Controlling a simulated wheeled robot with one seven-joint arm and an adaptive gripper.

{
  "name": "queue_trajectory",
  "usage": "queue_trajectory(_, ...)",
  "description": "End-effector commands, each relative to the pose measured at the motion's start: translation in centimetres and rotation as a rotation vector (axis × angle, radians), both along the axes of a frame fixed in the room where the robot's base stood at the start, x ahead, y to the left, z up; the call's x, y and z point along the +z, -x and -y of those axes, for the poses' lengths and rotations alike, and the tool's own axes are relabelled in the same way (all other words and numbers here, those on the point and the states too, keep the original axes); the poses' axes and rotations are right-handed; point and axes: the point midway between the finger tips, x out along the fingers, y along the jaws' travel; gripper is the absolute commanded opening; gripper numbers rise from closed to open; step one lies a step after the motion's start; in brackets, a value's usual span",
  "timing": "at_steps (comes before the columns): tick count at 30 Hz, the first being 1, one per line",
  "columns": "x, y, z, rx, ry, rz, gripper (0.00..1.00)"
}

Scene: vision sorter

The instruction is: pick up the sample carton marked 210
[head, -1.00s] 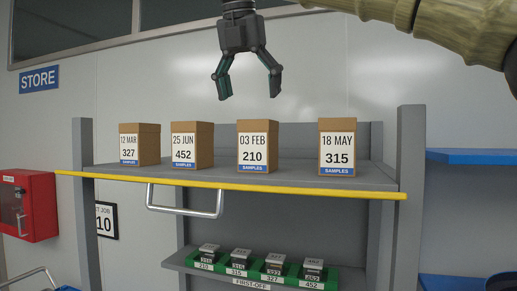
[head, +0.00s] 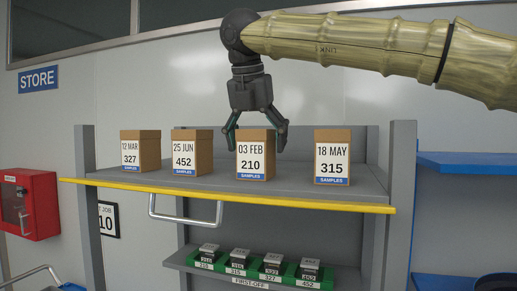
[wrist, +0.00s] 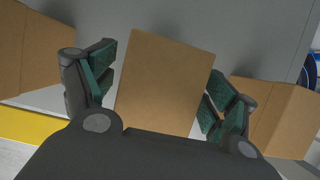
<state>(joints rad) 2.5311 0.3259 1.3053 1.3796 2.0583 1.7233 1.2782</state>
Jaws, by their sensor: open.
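The sample carton marked 210 (head: 252,157) is a brown box with a white label reading 03 FEB 210 and a blue SAMPLES strip. It stands upright on the grey shelf with the yellow front edge. My gripper (head: 256,145) is open and points down, with its fingers on the left and right sides of this carton's upper part. In the wrist view the brown top of the carton (wrist: 163,80) lies between the green-padded fingers. The right pad is very close to it; I cannot tell whether it touches. A gap shows on the left.
Cartons marked 327 (head: 140,152), 452 (head: 190,153) and 315 (head: 332,157) stand on the same shelf (head: 290,187). A lower rack (head: 248,270) holds small numbered items. Shelf posts stand at both sides, and a red box (head: 28,205) hangs at left.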

Motion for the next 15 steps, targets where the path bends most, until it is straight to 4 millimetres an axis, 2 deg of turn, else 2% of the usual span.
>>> queue_trajectory(9, -0.35, -0.10, 0.08, -0.001, -0.001, 0.002, 0.86)
queue_trajectory(11, -0.35, -0.11, 0.07, -0.001, -0.001, 0.002, 0.77)
queue_trajectory(15, -0.35, -0.11, 0.06, -0.001, -0.001, 0.002, 0.51)
